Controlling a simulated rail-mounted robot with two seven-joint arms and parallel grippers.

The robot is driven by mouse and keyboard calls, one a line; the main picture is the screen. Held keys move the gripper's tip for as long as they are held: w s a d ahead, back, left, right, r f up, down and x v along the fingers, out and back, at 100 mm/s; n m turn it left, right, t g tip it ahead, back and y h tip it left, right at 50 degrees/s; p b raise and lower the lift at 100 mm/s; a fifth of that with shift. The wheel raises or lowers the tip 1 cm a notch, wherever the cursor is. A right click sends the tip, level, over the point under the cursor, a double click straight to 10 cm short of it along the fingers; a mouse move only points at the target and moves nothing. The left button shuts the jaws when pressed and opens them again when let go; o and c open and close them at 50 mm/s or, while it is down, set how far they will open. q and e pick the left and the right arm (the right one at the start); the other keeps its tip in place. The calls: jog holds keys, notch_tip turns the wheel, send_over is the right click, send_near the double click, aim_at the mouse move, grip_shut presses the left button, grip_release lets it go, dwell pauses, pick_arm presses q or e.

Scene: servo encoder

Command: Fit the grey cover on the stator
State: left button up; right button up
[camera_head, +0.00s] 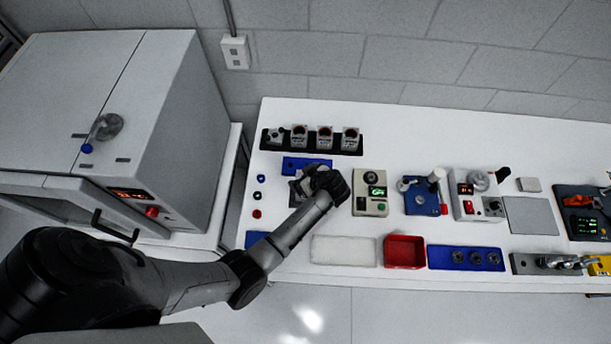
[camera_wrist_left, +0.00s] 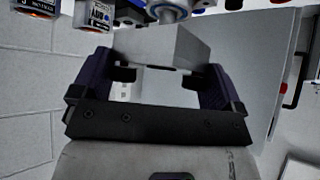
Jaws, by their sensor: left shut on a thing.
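My left gripper (camera_head: 308,186) is over the left part of the white bench, just in front of a blue fixture (camera_head: 306,165). In the left wrist view its two dark fingers (camera_wrist_left: 160,82) are shut on the sides of a plain grey block, which looks like the grey cover (camera_wrist_left: 160,48). My right gripper is not in view.
Small blue and red rings (camera_head: 258,195) lie left of the gripper. A white pad (camera_head: 343,250), a red bin (camera_head: 404,251) and a blue tray (camera_head: 440,257) line the front edge.

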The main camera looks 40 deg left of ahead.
pick_arm(q)
jog(key=shift+f, duration=0.2)
jog(key=shift+f+b, duration=0.75)
jog(key=shift+b, duration=0.1)
jog(key=shift+f, duration=0.3)
jog(key=shift+f+b, duration=0.65)
jog(key=shift+b, duration=0.15)
jog(key=o, duration=0.7)
jog(key=shift+c, duration=0.2)
jog(key=shift+r, duration=0.15)
